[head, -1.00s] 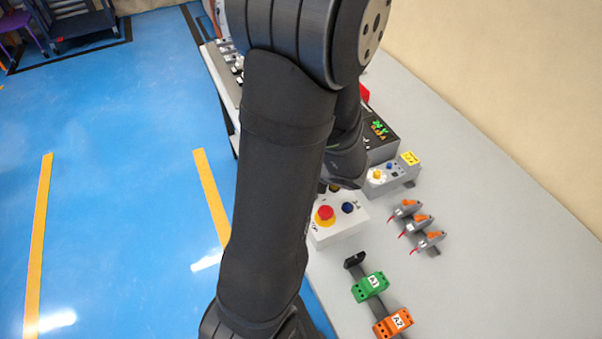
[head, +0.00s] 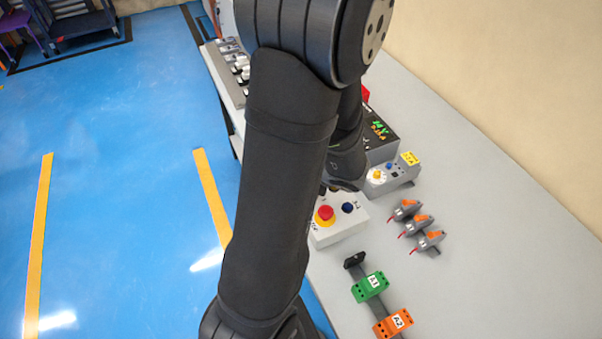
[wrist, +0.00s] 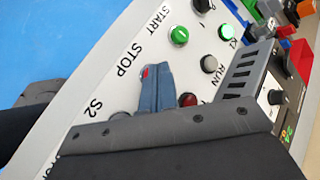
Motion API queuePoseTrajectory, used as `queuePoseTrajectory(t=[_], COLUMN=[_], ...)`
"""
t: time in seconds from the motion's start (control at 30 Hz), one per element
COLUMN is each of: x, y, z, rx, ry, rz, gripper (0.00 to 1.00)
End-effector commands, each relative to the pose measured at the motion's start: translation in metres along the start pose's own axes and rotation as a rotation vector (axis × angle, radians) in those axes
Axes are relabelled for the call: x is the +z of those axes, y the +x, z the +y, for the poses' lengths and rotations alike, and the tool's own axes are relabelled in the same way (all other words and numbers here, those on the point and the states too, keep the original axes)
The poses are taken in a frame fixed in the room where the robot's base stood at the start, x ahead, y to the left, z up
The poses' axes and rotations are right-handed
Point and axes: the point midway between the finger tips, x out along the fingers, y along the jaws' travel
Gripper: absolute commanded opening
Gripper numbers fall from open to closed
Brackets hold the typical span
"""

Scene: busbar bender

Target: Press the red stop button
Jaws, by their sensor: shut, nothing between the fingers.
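In the wrist view a pale panel (wrist: 110,68) carries a green button (wrist: 179,35) by the word START. Beside the word STOP, a small patch of red, likely the red stop button (wrist: 145,72), shows at the tip of my gripper (wrist: 156,74). The shut, blue-grey fingers hide most of it. I cannot tell whether they touch it. In the head view my arm hides my gripper and this panel's buttons.
A dark red lamp (wrist: 188,100) and a grey RUN button (wrist: 209,64) sit close to the fingers. In the head view a white box (head: 337,232) bears a red mushroom button (head: 325,213). Grey clips (head: 418,226) and green (head: 369,286) and orange blocks (head: 393,322) lie on the table.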

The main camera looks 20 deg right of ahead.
Motion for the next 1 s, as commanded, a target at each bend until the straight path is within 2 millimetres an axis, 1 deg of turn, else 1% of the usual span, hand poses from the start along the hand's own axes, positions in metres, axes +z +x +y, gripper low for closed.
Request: queuePoseTrajectory(t=[0.27,0.53,0.87,1.0], x=[0.001,0.007,0.008,0.012], y=[-0.001,-0.010,-0.011,-0.016], z=[-0.001,-0.007,-0.008,-0.013], rx=[0.000,-0.002,0.000,-0.003], ry=[-0.001,-0.001,0.000,-0.002], rz=[0.000,0.001,0.000,0.000], gripper=[0.00,0.00,0.00,0.00])
